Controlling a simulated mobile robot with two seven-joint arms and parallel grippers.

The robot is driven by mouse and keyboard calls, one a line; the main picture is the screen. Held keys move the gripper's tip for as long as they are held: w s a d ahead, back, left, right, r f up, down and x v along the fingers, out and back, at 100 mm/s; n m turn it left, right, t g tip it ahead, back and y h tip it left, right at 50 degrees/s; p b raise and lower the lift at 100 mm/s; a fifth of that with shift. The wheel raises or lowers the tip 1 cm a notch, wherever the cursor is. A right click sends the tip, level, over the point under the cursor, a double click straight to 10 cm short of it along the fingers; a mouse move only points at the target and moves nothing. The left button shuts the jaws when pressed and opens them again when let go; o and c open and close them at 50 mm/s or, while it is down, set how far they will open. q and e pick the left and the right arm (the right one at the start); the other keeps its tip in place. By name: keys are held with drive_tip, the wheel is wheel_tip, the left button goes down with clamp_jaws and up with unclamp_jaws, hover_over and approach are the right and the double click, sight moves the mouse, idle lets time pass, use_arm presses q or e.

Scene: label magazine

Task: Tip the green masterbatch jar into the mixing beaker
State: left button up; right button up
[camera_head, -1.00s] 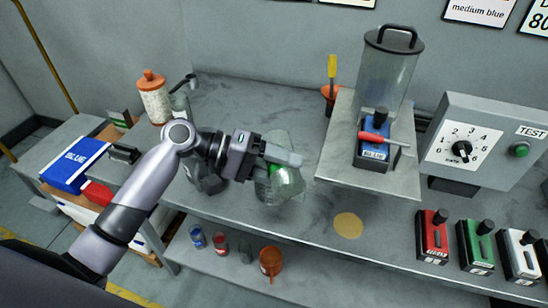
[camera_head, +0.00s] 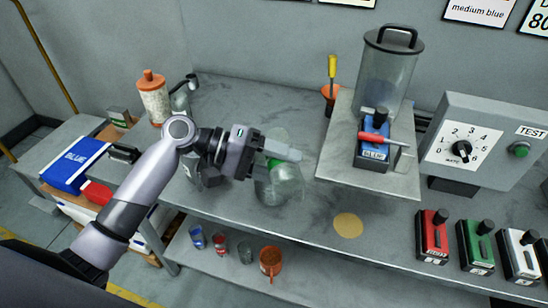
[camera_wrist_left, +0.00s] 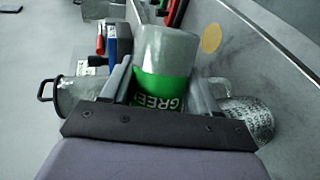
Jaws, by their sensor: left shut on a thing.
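My left gripper (camera_head: 284,153) is shut on the green masterbatch jar (camera_head: 272,162), a clear jar with a green band, above the workbench. In the left wrist view the jar (camera_wrist_left: 168,85) sits between the two fingers, its label reading "GREE", with clear glass beyond the label. The clear mixing beaker (camera_head: 283,188) stands on the bench just below and partly behind the fingers in the head view. The jar overlaps its upper part there; I cannot tell whether they touch. The beaker's contents are not clear. My right gripper is not in view.
A shelf with a blue cartridge (camera_head: 373,152) and a clear hopper (camera_head: 388,75) stands to the right. A control box (camera_head: 485,140) and several colour cartridges are farther right. A white jar with an orange lid (camera_head: 153,98) stands at the back left. Cups sit on the lower shelf.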

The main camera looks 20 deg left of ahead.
use_arm(q)
drive_tip(key=shift+w+a+r+n+g+h, duration=0.2)
drive_tip(key=shift+r+n+h, duration=0.1)
drive_tip(key=shift+r+n, duration=0.25)
drive_tip(key=shift+w+a+r+n+g+h, duration=0.1)
drive_tip(key=shift+w+r+n+g+h, duration=0.15)
drive_tip(key=shift+r+n, duration=0.3)
idle(2.2)
drive_tip(key=shift+s+d+f, duration=0.1)
drive_tip(key=shift+s+f, duration=0.05)
idle(0.7)
